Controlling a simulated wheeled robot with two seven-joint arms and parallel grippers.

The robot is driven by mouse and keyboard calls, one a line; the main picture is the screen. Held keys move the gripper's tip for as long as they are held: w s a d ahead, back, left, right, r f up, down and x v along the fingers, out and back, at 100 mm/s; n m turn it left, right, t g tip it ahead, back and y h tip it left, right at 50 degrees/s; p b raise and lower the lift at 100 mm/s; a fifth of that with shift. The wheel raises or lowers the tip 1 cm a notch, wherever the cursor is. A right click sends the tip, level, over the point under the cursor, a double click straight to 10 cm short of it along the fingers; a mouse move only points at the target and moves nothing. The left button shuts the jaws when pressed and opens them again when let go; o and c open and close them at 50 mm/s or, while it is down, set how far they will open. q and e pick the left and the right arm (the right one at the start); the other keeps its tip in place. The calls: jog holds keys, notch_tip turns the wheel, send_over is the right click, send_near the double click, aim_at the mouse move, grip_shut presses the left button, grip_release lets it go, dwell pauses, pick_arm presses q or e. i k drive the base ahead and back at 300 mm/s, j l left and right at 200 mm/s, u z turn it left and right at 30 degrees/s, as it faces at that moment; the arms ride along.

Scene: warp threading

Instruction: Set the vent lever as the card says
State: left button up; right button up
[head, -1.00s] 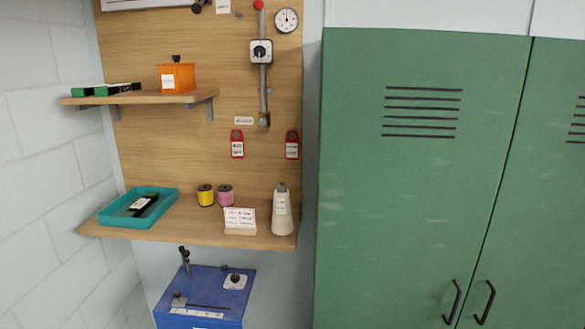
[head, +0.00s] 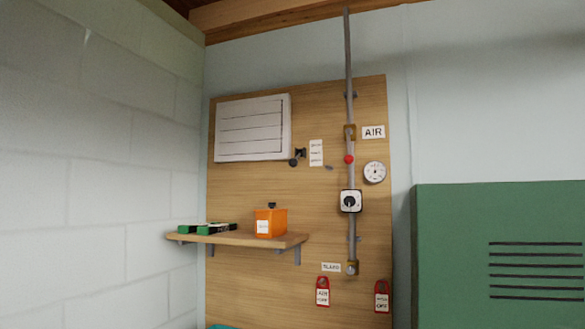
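A white louvred vent (head: 252,128) hangs at the upper left of the wooden board. A dark lever with a round knob (head: 297,158) sits at the vent's lower right corner. A small white label with several lines (head: 316,153) is beside the lever; its words are too small to read. The white card seen on the lower shelf earlier is out of view now. Neither of my grippers shows in the head view.
A grey pipe with a red knob (head: 349,159) and a black-and-white dial (head: 350,201) runs down the board, beside a round gauge (head: 375,172). An upper shelf (head: 240,239) holds an orange box (head: 270,222) and green-black items. A green cabinet (head: 450,250) stands right.

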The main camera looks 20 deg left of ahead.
aim_at(294, 162)
jog(key=i+j+z, duration=0.1)
jog(key=i+j, duration=0.7)
jog(key=i, duration=0.1)
